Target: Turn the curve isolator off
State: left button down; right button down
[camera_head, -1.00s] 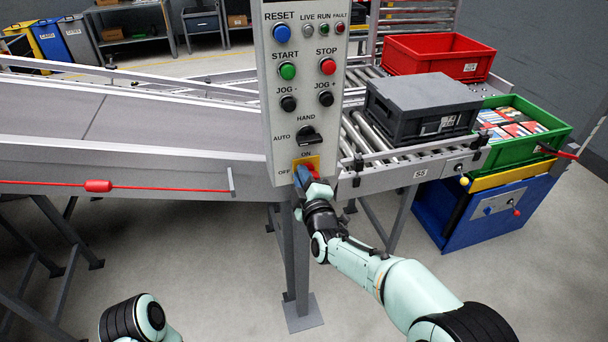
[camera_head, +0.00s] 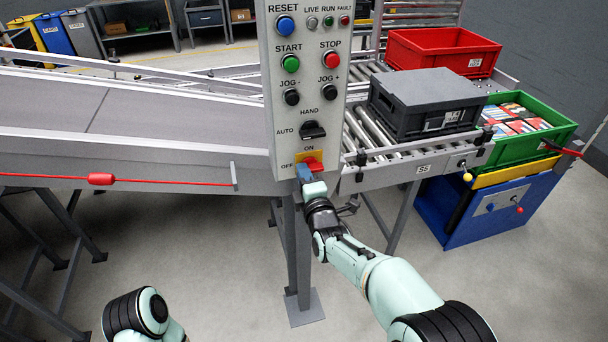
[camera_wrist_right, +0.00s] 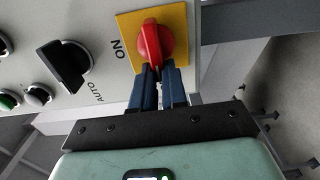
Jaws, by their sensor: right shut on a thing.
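The curve isolator is a red handle (camera_head: 312,163) on a yellow plate at the bottom of the grey control panel (camera_head: 296,112). ON is printed above the plate and OFF to its left. My right gripper (camera_head: 304,173) reaches it from below. In the right wrist view the blue fingers (camera_wrist_right: 158,85) are closed on the near end of the red handle (camera_wrist_right: 150,40). There the handle's long axis lies roughly crosswise to the ON direction, with the held end toward the OFF side. The fingers hide the plate's near edge. My left gripper is out of view; only part of that arm shows.
Above the isolator sit a black HAND/AUTO selector (camera_head: 313,130) and several buttons. A red pull cord (camera_head: 100,179) runs along the conveyor at left. A grey lidded crate (camera_head: 425,100) stands on the rollers at right, near a green crate (camera_head: 515,146) and a red crate (camera_head: 440,50).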

jog(key=shift+r, duration=0.2)
jog(key=c, duration=1.2)
grip_release()
jog(key=shift+o, duration=0.2)
jog(key=shift+w+f, duration=0.1)
jog(key=shift+f, duration=0.05)
jog(key=v, duration=1.3)
jog(key=shift+s, duration=0.2)
